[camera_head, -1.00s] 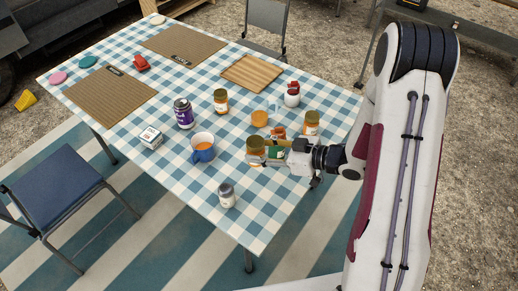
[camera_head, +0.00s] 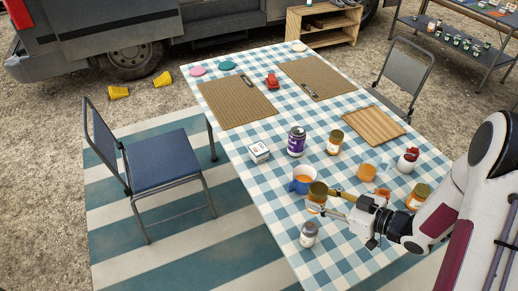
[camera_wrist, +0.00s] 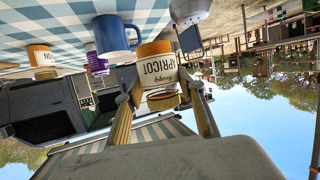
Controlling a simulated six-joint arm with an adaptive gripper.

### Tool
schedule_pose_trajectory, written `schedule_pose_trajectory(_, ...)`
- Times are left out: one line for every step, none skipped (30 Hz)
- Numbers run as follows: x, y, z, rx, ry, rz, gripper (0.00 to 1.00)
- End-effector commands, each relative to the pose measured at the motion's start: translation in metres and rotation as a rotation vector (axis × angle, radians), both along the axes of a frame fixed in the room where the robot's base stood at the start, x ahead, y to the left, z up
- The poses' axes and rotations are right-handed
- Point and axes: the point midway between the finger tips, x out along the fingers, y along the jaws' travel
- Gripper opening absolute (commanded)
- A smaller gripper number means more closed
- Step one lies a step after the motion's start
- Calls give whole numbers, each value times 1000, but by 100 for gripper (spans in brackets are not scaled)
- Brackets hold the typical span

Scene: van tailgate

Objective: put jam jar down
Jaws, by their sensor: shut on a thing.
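In the head view the jar is just in front of the blue mug (camera_head: 302,186) and behind the grey-lidded shaker (camera_head: 309,236). I cannot tell whether its base touches the checked tablecloth (camera_head: 268,185).
A purple can (camera_head: 297,142), a white box (camera_head: 258,152) and another jar (camera_head: 335,143) stand farther back. An orange mug (camera_head: 367,172), a red-topped white pot (camera_head: 406,162) and a jar (camera_head: 418,197) are to the right. Open cloth lies left of the blue mug.

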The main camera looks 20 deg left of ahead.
Motion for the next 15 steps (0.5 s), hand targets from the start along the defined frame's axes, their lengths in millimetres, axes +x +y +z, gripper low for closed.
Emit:
schedule_pose_trajectory(3, 12, 0, 0, -2, 16, 8)
schedule_pose_trajectory(6, 18, 0, 0, -2, 20, 8)
schedule_pose_trajectory(8, 26, 0, 0, -2, 27, 8)
schedule_pose_trajectory(11, 32, -1, 0, -4, 31, 8)
schedule_pose_trajectory(14, 38, -1, 1, -3, 34, 8)
schedule_pose_trajectory(18, 46, -1, 1, -3, 38, 8)
schedule_pose_trajectory(21, 52, -1, 1, -4, 41, 8)
schedule_pose_trajectory(24, 58, -1, 1, -3, 42, 8)
schedule_pose_trajectory(29, 67, -1, 1, -3, 41, 8)
schedule_pose_trajectory(32, 73, -2, 0, -3, 42, 8)
schedule_pose_trajectory(35, 79, -1, 1, -3, 42, 8)
schedule_pose_trajectory(40, 88, -1, 2, -3, 40, 8)
schedule_pose_trajectory(44, 94, -1, 1, -3, 38, 8)
schedule_pose_trajectory(48, 101, 0, 2, -4, 36, 8)
schedule_pose_trajectory(53, 109, 0, 1, -4, 32, 8)
